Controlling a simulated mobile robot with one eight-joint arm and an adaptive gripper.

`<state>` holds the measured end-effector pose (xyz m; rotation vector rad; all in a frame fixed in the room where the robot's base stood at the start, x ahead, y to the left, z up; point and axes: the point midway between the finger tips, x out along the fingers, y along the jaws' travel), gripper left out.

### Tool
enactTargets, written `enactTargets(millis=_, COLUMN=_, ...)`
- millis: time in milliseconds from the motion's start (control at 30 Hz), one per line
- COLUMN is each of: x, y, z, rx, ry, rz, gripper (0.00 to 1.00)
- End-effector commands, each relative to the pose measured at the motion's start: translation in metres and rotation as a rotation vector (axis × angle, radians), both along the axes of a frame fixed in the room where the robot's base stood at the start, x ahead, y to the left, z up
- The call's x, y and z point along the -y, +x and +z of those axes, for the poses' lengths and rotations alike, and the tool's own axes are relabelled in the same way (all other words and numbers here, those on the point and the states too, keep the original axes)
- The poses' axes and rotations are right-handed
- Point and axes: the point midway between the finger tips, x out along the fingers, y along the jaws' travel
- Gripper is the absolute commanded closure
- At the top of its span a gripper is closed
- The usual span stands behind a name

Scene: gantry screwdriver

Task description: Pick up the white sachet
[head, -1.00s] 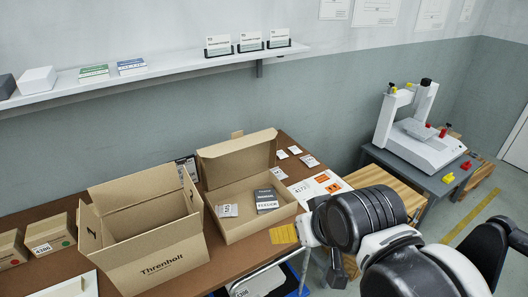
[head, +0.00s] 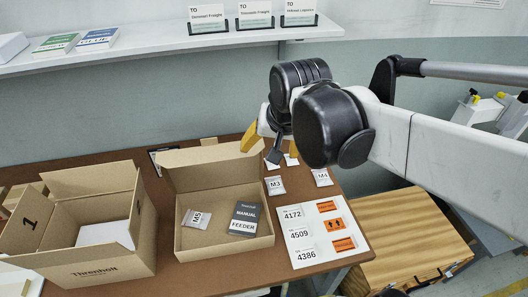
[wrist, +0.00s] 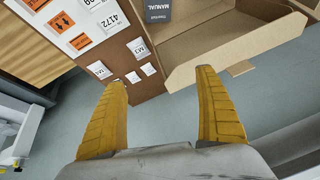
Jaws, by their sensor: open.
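Several small white sachets lie at the right back of the brown table. One marked M3 (head: 275,186) lies right of the low open box, and one marked M4 (head: 321,177) lies further right. Two more lie behind them, partly hidden by my gripper in the head view; one shows plainly in the wrist view (wrist: 133,77). Another sachet, marked M5 (head: 196,219), lies inside the low box. Which one is meant I cannot tell. My gripper (head: 267,146) is open and empty above the table's back edge. In the wrist view the sachets lie beyond the left fingertip.
The low open box (head: 224,252) also holds a dark feeder manual (head: 245,218). A taller Threnholt box (head: 105,262) stands left. A label sheet (head: 305,250) lies at the right front. A shelf (head: 160,60) runs along the wall above.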

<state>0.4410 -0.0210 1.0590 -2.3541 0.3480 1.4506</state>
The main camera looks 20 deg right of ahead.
Motion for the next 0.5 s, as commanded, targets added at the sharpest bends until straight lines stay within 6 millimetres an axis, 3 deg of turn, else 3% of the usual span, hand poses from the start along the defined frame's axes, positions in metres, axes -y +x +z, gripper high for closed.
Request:
enactTargets(millis=267, x=0.025, y=0.077, z=-0.011, rx=-0.116, ry=0.126, rz=-0.321, gripper=0.17)
enactTargets(millis=500, x=0.054, y=0.141, z=-0.053, rx=-0.219, ry=0.218, rz=-0.638, gripper=0.17)
